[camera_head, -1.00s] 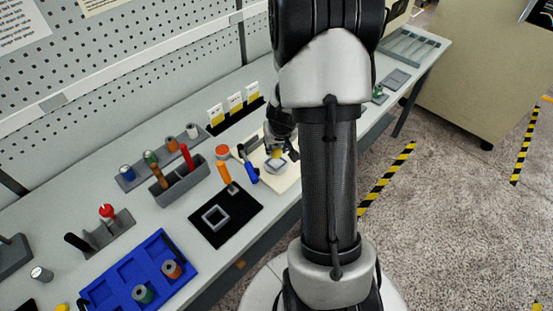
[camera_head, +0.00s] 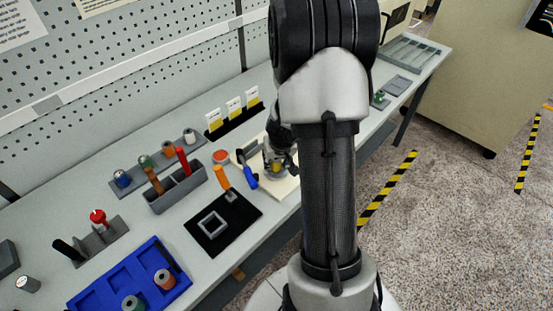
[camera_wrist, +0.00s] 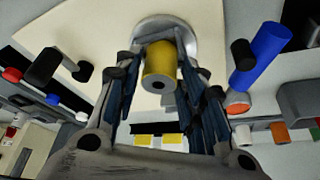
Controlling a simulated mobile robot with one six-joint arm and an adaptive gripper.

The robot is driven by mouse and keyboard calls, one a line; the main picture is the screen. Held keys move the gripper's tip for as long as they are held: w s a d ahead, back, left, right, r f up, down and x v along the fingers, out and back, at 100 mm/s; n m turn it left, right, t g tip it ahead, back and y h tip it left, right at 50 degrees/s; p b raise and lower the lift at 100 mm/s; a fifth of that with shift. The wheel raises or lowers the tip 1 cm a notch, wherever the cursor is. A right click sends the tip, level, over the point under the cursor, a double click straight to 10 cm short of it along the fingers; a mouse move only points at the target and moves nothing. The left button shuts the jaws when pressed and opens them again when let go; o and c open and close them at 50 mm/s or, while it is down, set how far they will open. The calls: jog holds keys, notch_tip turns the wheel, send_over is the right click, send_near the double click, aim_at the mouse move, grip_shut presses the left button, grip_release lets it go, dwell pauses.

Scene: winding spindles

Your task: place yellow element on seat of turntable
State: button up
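The yellow element (camera_wrist: 160,62) is a short cylinder with a dark hole in its end. It sits between the fingers of my gripper (camera_wrist: 163,48), which look shut on it. The grey round turntable seat (camera_wrist: 188,30) is right at the element's far end, on a cream board (camera_wrist: 95,25). I cannot tell whether the element touches the seat. In the head view, my gripper (camera_head: 278,160) is low over the cream board (camera_head: 284,188), with a bit of the yellow element (camera_head: 274,168) showing. The seat there is mostly hidden by my gripper.
A black mat (camera_head: 238,231) with a grey square frame, a grey bin (camera_head: 163,201) and a blue tray (camera_head: 95,288) with spools stand further left.

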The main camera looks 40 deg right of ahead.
jog(key=shift+o, duration=1.1)
jog(key=shift+r, duration=0.15)
